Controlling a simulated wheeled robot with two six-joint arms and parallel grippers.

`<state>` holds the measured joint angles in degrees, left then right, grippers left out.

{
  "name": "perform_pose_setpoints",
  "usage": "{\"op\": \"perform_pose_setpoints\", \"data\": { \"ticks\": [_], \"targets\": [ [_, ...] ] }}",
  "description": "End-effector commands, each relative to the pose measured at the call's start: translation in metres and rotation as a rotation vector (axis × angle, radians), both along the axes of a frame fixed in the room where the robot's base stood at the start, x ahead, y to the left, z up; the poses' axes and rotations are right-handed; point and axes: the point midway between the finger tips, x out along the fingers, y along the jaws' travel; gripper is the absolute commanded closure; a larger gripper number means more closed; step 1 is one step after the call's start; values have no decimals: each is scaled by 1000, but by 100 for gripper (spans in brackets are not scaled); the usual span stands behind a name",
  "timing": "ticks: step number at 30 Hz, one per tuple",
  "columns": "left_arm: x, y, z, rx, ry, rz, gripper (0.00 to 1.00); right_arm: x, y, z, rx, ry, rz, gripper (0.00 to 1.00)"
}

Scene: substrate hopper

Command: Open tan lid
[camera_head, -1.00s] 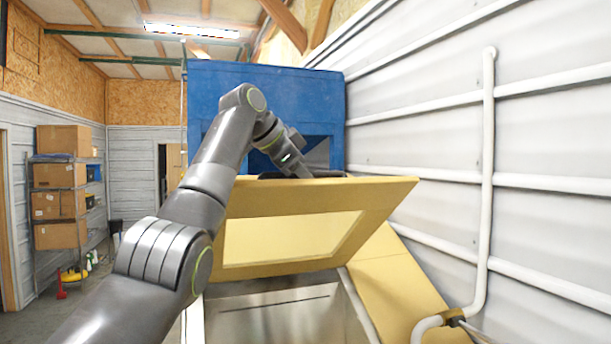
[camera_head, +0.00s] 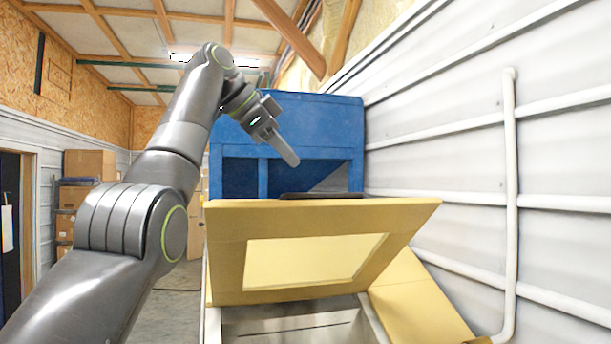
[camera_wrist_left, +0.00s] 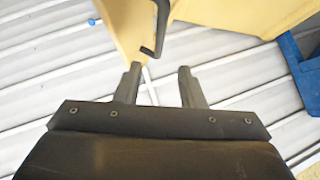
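The tan lid (camera_head: 325,219) with a pale inset panel (camera_head: 310,262) stands tilted up over the steel-lined hopper (camera_head: 295,318) in the head view. A dark handle (camera_head: 322,196) shows along its upper edge. My left gripper (camera_head: 290,158) is above that edge, apart from the lid. In the left wrist view, its two fingers (camera_wrist_left: 157,78) are spread with nothing between them. The dark handle (camera_wrist_left: 161,28) and a tan surface (camera_wrist_left: 200,18) lie beyond the fingertips. My right gripper is out of view.
A blue machine (camera_head: 290,112) stands behind the lid. A ribbed white wall with a pipe (camera_head: 511,200) closes off the right side. Shelves with cardboard boxes (camera_head: 90,163) stand at the back left. Open floor (camera_head: 175,290) lies left of the hopper.

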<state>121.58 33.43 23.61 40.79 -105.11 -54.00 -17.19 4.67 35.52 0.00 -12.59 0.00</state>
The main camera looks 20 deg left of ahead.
Motion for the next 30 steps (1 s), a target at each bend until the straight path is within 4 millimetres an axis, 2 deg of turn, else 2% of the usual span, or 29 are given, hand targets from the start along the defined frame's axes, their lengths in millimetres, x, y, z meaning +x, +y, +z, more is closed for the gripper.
{"op": "perform_pose_setpoints", "data": {
  "ticks": [3, 9, 30],
  "targets": [
    [-13, 9, 15, 0, -1, 1, 64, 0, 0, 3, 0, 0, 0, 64],
    [-22, 15, 23, 0, 1, 1, 64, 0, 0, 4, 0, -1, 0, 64],
    [-23, 16, 24, 0, 1, 1, 64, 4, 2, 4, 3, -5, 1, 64]
  ]
}}
